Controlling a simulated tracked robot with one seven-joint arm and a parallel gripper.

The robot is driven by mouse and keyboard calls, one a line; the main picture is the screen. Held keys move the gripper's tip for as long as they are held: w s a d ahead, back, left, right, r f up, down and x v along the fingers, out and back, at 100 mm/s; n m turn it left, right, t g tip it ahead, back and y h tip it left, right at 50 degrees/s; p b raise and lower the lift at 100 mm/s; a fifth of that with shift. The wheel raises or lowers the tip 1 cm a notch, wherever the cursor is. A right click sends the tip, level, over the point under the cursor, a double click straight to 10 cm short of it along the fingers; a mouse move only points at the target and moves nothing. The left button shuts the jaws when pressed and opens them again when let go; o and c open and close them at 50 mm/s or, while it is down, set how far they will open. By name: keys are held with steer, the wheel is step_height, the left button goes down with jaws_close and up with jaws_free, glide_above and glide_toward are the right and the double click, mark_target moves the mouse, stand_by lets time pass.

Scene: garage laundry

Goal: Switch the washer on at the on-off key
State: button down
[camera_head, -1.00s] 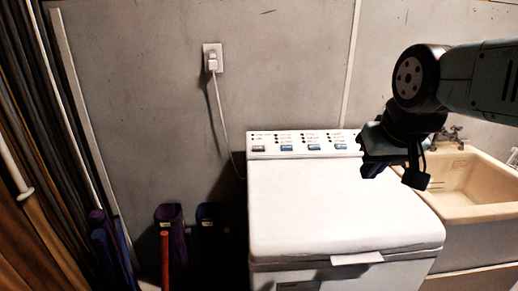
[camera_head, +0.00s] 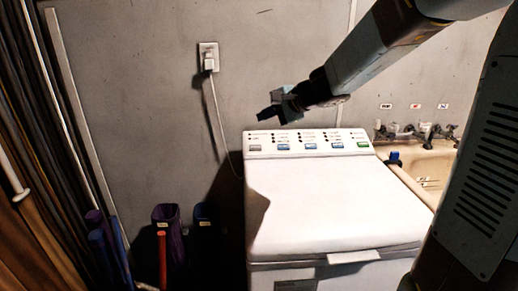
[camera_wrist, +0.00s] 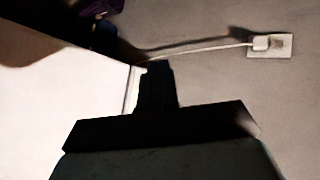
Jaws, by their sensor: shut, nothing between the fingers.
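The white washer (camera_head: 330,205) stands against the wall with its lid down. Its control panel (camera_head: 312,135) runs along the back edge and carries a grey key (camera_head: 254,147) at the far left, blue keys (camera_head: 283,146) in the middle and a green key (camera_head: 363,144) at the far right. The labels are too small to read, so I cannot tell which is the on-off key. My gripper (camera_head: 267,113) is shut and empty, appearing just above the panel's left part. In the wrist view my dark gripper (camera_wrist: 157,72) overlaps the edge of the washer (camera_wrist: 70,100); no keys are clear there.
A wall outlet (camera_head: 208,52) with a plugged-in cord (camera_head: 219,125) is left of the washer; the outlet also shows in the wrist view (camera_wrist: 284,45). A beige sink (camera_head: 425,165) with taps stands at the right. Purple containers (camera_head: 168,225) stand at the lower left.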

steer(key=w+f+m+t+h, duration=0.1)
steer(key=w+f+m, duration=0.3)
steer(key=w, duration=0.4)
steer(key=w+a+f+m+t+h, duration=0.1)
steer(key=w+f+m+t, duration=0.1)
steer(key=w+f, duration=0.3)
steer(key=w+m, duration=0.1)
steer(key=w, duration=0.1)
steer(key=shift+w+a+m, duration=0.3)
steer(key=shift+w+m, duration=0.05)
steer(key=shift+m, duration=0.05)
steer(key=shift+f, duration=0.2)
glide_toward(252, 145)
steer(key=shift+a+r+x, duration=0.1)
steer(key=shift+r+x, duration=0.05)
steer(key=shift+x, duration=0.7)
steer(key=shift+a+r+x, duration=0.1)
steer(key=shift+r+x, duration=0.05)
steer(key=shift+x, duration=0.65)
steer(key=shift+a+r+x, duration=0.15)
steer(key=shift+r+x, duration=0.05)
steer(key=shift+x, duration=0.65)
steer(key=shift+w+f, duration=0.1)
steer(key=shift+w+f, duration=0.1)
steer(key=shift+f, duration=0.15)
steer(key=shift+w+f, duration=0.15)
steer(key=shift+f, duration=0.5)
stand_by(0.6)
